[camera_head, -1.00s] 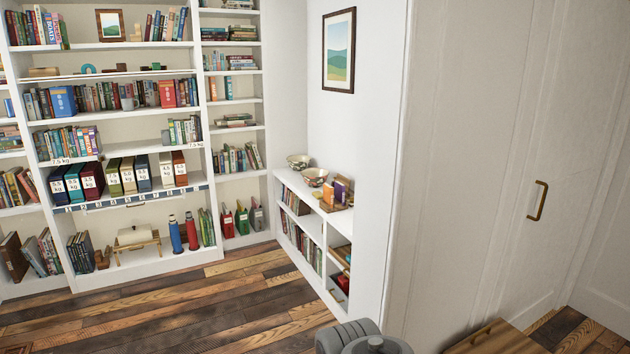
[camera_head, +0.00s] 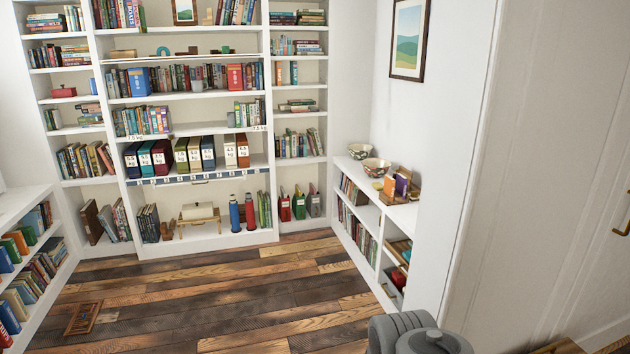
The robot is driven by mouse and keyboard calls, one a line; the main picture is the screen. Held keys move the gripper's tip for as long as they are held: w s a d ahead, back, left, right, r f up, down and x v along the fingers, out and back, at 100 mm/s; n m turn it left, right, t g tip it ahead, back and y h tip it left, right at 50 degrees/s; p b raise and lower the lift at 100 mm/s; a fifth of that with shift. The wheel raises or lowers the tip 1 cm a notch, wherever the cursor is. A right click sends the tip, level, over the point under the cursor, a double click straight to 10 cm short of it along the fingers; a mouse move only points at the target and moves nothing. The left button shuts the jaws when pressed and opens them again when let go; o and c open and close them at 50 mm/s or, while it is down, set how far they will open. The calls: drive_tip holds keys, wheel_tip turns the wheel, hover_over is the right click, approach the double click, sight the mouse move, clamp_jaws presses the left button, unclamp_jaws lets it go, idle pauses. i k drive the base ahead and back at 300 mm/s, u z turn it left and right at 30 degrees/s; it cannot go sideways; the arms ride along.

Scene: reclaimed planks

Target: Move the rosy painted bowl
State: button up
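Two painted bowls stand on top of the low white bookcase along the right wall. The nearer bowl (camera_head: 377,167) shows reddish and dark patterning and looks like the rosy one, though it is small in view. The farther bowl (camera_head: 360,151) looks paler with a dark pattern and stands just behind it. Both are upright and well away from me. Grey parts of my own arm show at the bottom edge, right of centre. My gripper is not in view.
The low white bookcase (camera_head: 413,217) also carries upright books (camera_head: 402,185) beside the nearer bowl. A tall bookshelf (camera_head: 195,96) fills the back wall. A small wooden frame (camera_head: 83,318) lies on the floor at left. The plank floor (camera_head: 230,295) between is otherwise clear.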

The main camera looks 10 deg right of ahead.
sight(376, 169)
drive_tip(key=u, duration=0.15)
drive_tip(key=i, duration=4.7)
drive_tip(key=z, duration=0.8)
drive_tip(key=i, duration=1.7)
drive_tip(key=z, duration=0.35)
